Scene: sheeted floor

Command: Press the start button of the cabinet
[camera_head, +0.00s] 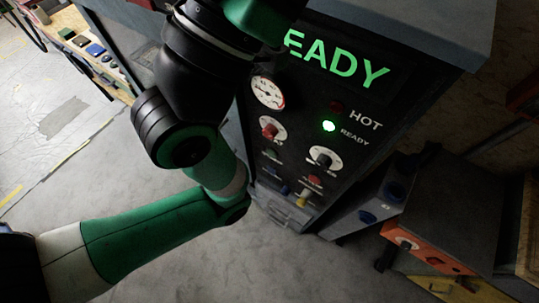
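The dark cabinet (395,100) stands at the centre right, its sloping front panel facing me. Its display (340,62) shows green letters "EADY", the left end hidden by my arm. A green lamp (329,126) is lit beside "READY"; a dark red lamp (337,107) sits by "HOT". Below are a red knob (269,130), a black knob (325,158), a small dark green button (272,154) and a red button (315,180). Their small labels are unreadable, so I cannot tell which is start. My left arm crosses before the cabinet's left side; its gripper is outside the picture. My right gripper is not seen.
A round gauge (268,92) sits on the panel's upper left. An orange-fronted grey box (440,225) stands at the lower right, close to the cabinet. A workbench (85,50) with small items is at the upper left. The grey floor (60,140) at left is clear.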

